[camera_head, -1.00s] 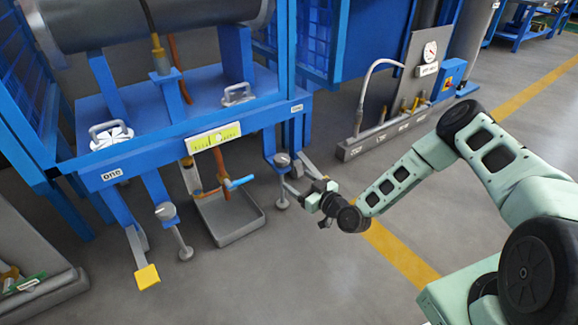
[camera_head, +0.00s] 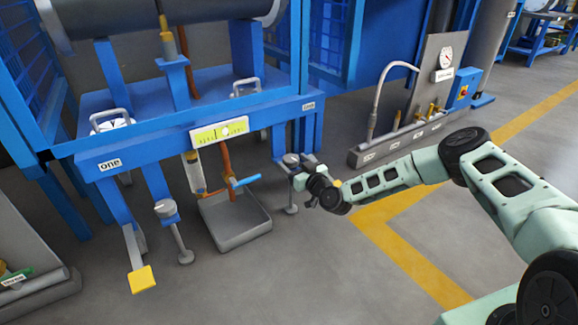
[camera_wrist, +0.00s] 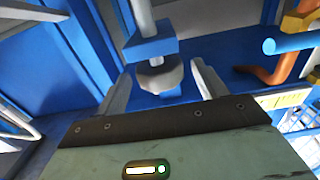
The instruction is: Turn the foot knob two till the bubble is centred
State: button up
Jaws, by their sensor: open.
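Foot knob two (camera_head: 291,159) is a grey round knob on a threaded foot at the right end of the blue frame, near the small label "two" (camera_head: 308,106). My gripper (camera_head: 301,166) is at it from the right. In the wrist view the knob (camera_wrist: 160,78) lies between the two open fingers of my gripper (camera_wrist: 161,88), with a gap visible on both sides. The yellow-green level (camera_head: 207,136) is on the frame's front. Its pale bubble (camera_head: 225,130) appears slightly right of the dark mark.
The other foot knob (camera_head: 165,208) stands at the left, near label "one" (camera_head: 110,164) and a yellow pedal (camera_head: 142,279). A grey tray (camera_head: 243,242) and a blue-handled valve (camera_head: 246,181) are left of my gripper.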

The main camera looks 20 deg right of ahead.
aim_at(287, 155)
jog(key=shift+b+x, duration=0.65)
jog(key=shift+x, duration=1.2)
jog(key=c, duration=1)
jog(key=shift+r, duration=0.1)
jog(key=shift+r+h+p, duration=0.15)
jog(key=shift+h+p, duration=0.15)
jog(key=shift+p, duration=0.6)
